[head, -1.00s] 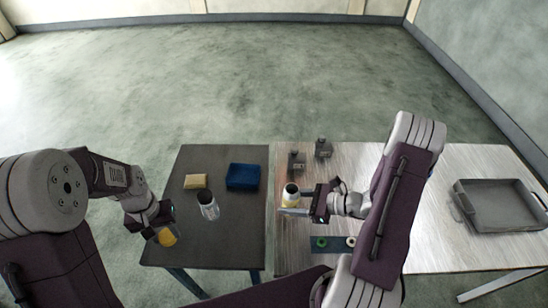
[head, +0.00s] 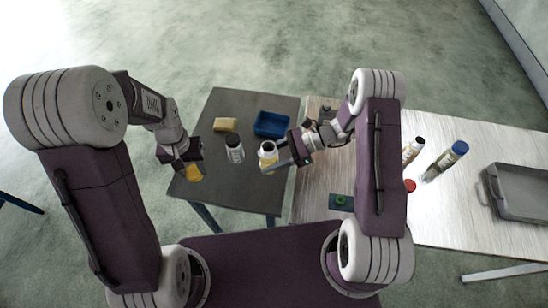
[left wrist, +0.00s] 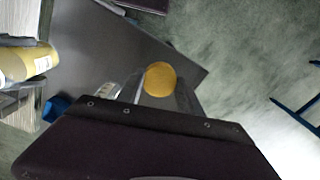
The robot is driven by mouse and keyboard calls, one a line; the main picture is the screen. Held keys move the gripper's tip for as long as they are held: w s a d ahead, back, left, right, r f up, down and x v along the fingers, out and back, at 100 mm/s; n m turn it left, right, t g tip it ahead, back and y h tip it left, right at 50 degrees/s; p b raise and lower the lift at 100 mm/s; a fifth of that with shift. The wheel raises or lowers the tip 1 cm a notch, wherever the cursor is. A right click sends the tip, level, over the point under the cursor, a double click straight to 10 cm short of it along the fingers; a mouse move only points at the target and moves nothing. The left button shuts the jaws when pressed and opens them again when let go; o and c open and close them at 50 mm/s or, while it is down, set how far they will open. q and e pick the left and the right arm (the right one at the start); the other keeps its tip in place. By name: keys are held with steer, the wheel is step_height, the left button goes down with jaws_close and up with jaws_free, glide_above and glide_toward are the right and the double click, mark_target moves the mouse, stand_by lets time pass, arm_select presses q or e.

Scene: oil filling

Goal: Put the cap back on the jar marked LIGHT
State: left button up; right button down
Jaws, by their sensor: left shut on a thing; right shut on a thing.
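My left gripper (head: 190,166) is shut on a yellow cap (head: 194,174) by the near left part of the dark table (head: 218,192). In the left wrist view the cap (left wrist: 160,79) shows as a round disc between the fingers. The jar also shows at the left edge of the left wrist view (left wrist: 22,64). I cannot read its label.
Another jar (head: 234,152) stands on the dark table between my grippers. Behind are a yellow sponge-like block (head: 225,125) and a blue bin (head: 271,124). The pale table (head: 310,190) holds a mat with a green ring (head: 340,199), bottles (head: 446,160) and a grey tray (head: 515,190).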

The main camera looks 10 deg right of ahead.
arm_select(q)
steer(key=shift+s, duration=0.3)
steer(key=shift+m, duration=0.3)
steer(key=r, duration=0.1)
steer(key=w+d+r, duration=0.1)
steer(key=r, duration=0.2)
steer(key=shift+w+d+r, duration=0.15)
steer(key=shift+w+d, duration=0.2)
steer(key=d+r+m, duration=0.2)
steer(key=d+r, duration=0.1)
steer(key=d, duration=0.4)
steer(key=w+d+r+m, duration=0.1)
steer(key=d+r+m, duration=0.1)
steer(key=d, duration=0.4)
steer(key=d+r+m, duration=0.1)
steer(key=d+r, duration=0.2)
steer(key=d, duration=0.4)
steer(key=shift+w+d+r+m, duration=0.35)
steer(key=shift+r+m, duration=0.05)
steer(key=shift+s+d, duration=0.25)
steer(key=shift+d, duration=0.05)
